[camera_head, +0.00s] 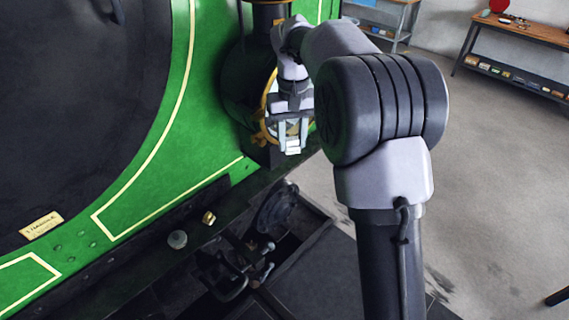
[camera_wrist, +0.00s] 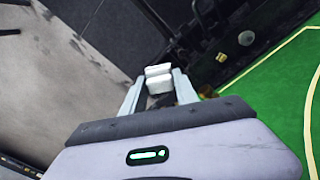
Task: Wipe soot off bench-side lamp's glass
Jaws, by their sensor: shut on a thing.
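The bench-side lamp (camera_head: 238,92) is a black round-bodied lamp with a brass rim (camera_head: 265,104), mounted on the green tram front. My gripper (camera_head: 291,143) is directly in front of the lamp's face in the head view and covers most of its glass. Its fingers are shut on a small white pad (camera_head: 293,148). The pad also shows between the fingertips in the wrist view (camera_wrist: 158,76). I cannot tell whether the pad touches the glass, and the soot cannot be made out.
The green tram front (camera_head: 185,150) stands left, with a dark buffer beam, a brass fitting (camera_head: 209,218) and a grey knob (camera_head: 177,240) below the lamp. Coupling gear (camera_head: 275,210) hangs underneath. A wooden workbench (camera_head: 530,33) stands at the back right. Grey floor (camera_head: 490,170) is open between.

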